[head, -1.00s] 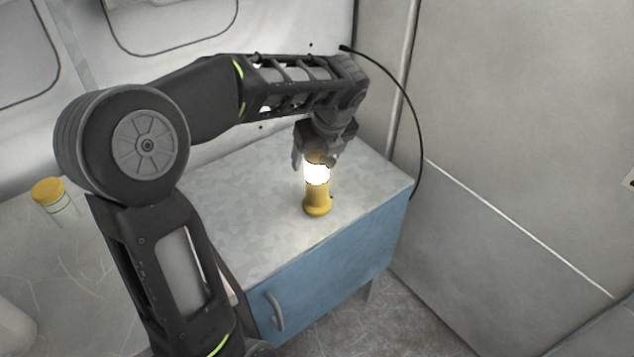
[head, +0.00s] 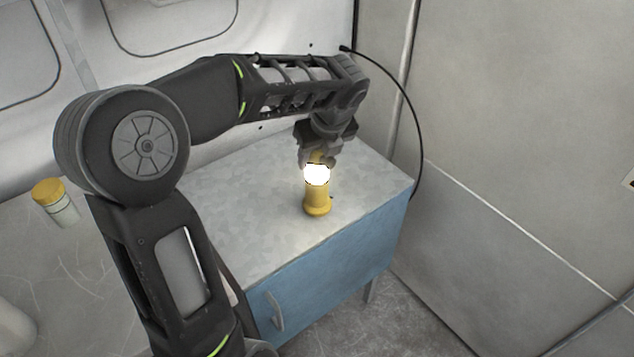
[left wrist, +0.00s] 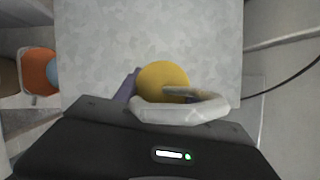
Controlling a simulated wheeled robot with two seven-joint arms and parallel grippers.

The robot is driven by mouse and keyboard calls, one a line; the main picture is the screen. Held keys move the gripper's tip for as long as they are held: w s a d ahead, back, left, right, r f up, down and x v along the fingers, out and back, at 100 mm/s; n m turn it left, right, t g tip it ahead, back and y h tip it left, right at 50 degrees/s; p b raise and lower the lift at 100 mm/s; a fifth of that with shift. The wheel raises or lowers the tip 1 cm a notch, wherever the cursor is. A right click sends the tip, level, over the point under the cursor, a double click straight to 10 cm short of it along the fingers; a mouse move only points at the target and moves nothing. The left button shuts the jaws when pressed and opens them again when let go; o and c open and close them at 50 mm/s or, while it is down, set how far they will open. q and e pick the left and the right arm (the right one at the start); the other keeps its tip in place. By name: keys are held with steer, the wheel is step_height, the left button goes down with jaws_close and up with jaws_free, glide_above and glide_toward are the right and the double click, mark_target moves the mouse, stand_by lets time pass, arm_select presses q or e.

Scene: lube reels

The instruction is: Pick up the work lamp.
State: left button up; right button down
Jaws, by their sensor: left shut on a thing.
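The work lamp (head: 317,197) has a yellow body and a bright glowing middle. It stands upright on the grey top of the blue cabinet (head: 335,270). My left gripper (head: 318,161) comes down from above and is shut on the lamp's upper end. The gripper hides part of the lamp's top in the head view. My right gripper is not in view.
A black cable (head: 414,120) hangs by the wall behind the cabinet. The cabinet top around the lamp is clear.

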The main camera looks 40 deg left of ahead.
arm_select(q)
jaws_close()
steer(key=shift+r, duration=0.15)
stand_by(0.4)
step_height(320, 180, up, 10)
steer(key=shift+f+p, duration=0.1)
steer(key=shift+p, duration=0.45)
stand_by(0.4)
